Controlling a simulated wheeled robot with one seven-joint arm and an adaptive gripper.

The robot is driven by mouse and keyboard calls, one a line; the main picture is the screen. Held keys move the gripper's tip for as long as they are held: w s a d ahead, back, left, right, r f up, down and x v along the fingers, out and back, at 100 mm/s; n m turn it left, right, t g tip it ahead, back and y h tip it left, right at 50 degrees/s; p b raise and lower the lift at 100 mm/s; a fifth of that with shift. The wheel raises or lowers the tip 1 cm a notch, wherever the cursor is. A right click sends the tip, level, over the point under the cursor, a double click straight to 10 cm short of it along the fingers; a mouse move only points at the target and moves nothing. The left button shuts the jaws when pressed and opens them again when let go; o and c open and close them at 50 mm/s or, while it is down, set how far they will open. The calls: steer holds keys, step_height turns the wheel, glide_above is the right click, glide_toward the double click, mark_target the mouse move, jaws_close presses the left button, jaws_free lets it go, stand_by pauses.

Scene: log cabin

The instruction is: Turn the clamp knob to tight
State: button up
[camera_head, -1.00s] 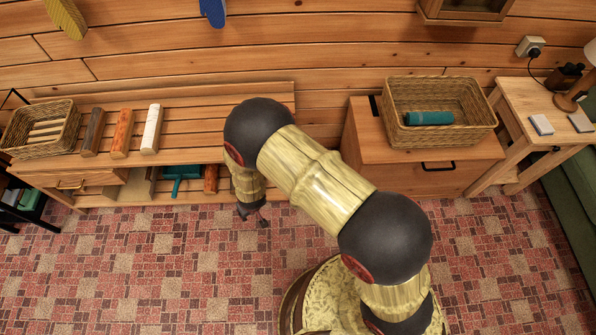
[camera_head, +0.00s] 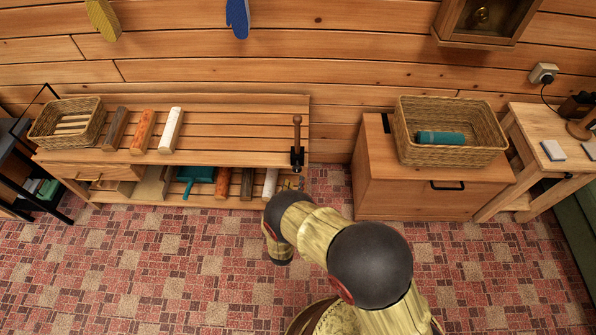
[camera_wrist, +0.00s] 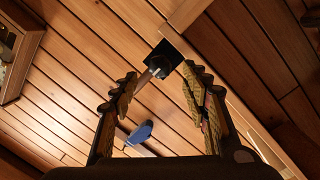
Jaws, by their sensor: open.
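The clamp (camera_head: 297,157) is a dark fitting on the right end of the slatted bench, with an upright brown wooden handle (camera_head: 297,130) above it. In the wrist view its black block (camera_wrist: 164,58) is ahead of and between my fingertips, with a short pale rod (camera_wrist: 146,78) reaching down-left from it. I cannot tell which part is the knob. My gripper (camera_wrist: 160,88) is open and empty, with a finger on either side of the rod. No contact shows. In the head view my arm largely hides the gripper, below the bench's right end.
The bench (camera_head: 240,130) holds a basket (camera_head: 68,122) and several wood blocks; more things lie on its lower shelf. A wooden chest (camera_head: 430,200) with a basket (camera_head: 450,152) stands to the right, across a gap. Blue and yellow mittens hang on the wall.

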mark_target(297, 172)
steer(key=w, duration=0.2)
steer(key=w+b, duration=0.1)
steer(key=w, duration=0.1)
steer(key=w+d+b, duration=0.1)
steer(key=w, duration=0.2)
steer(key=shift+c, duration=0.6)
steer(key=c, duration=1)
